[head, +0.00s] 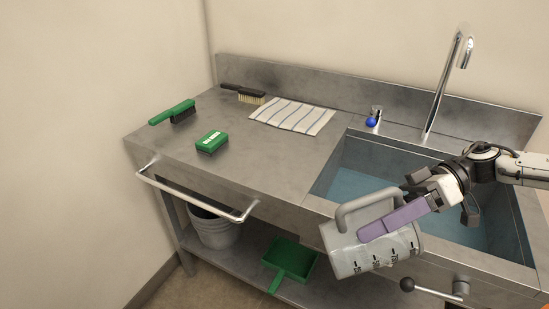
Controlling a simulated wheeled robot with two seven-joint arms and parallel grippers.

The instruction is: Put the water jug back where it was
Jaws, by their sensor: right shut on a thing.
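The water jug (358,254) is a grey, translucent measuring jug with dark scale marks and a looped handle. It is tilted and held in front of the sink's front edge. My right gripper (392,222), with a purple finger pad, comes in from the right and is shut on the jug near its handle. The far finger is partly hidden. My left gripper is not in view.
The steel counter (255,168) has free room in its middle. On it are a green brush (172,112), a green sponge (212,142), a black-handled brush (243,93) and a striped cloth (292,115). The sink (355,185) holds bluish water under a tall faucet (443,85). A rail (190,200) juts out in front.

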